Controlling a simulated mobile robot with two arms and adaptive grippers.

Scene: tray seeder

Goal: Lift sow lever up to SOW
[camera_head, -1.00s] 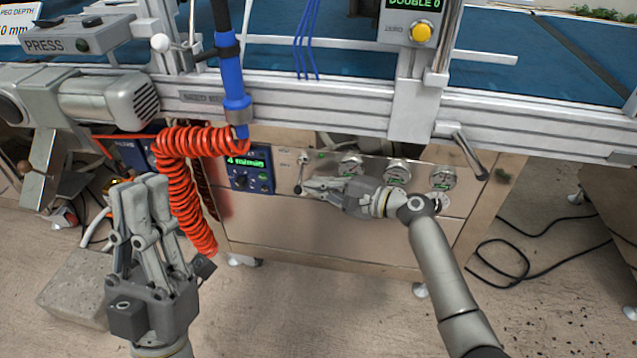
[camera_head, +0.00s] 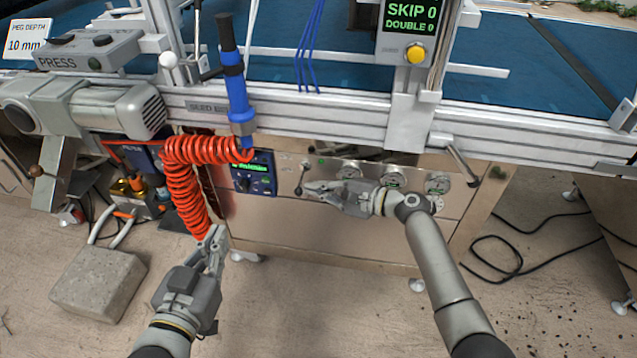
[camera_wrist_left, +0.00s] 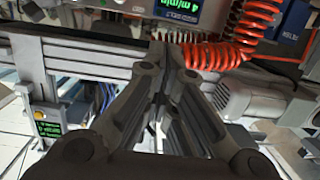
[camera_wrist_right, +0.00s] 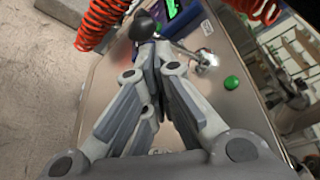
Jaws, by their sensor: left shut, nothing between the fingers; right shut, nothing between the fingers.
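The sow lever (camera_head: 302,178) is a short metal rod with a dark knob on the front panel, right of the blue display unit. It points down from its pivot. My right gripper (camera_head: 308,187) is shut and empty, its fingertips at the knob. In the right wrist view the black lever knob (camera_wrist_right: 143,25) sits just beyond the closed fingertips (camera_wrist_right: 153,45); I cannot tell whether they touch. My left gripper (camera_head: 216,236) is shut and empty, low at the left beside the red coiled hose, away from the lever.
The blue display unit (camera_head: 253,174) and red coiled hose (camera_head: 186,180) are left of the lever. Round gauges (camera_head: 393,179) are to its right, behind my right arm. A green button (camera_wrist_right: 231,83) is near the lever pivot. An aluminium rail (camera_head: 300,115) runs above. A concrete block (camera_head: 98,284) is on the floor.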

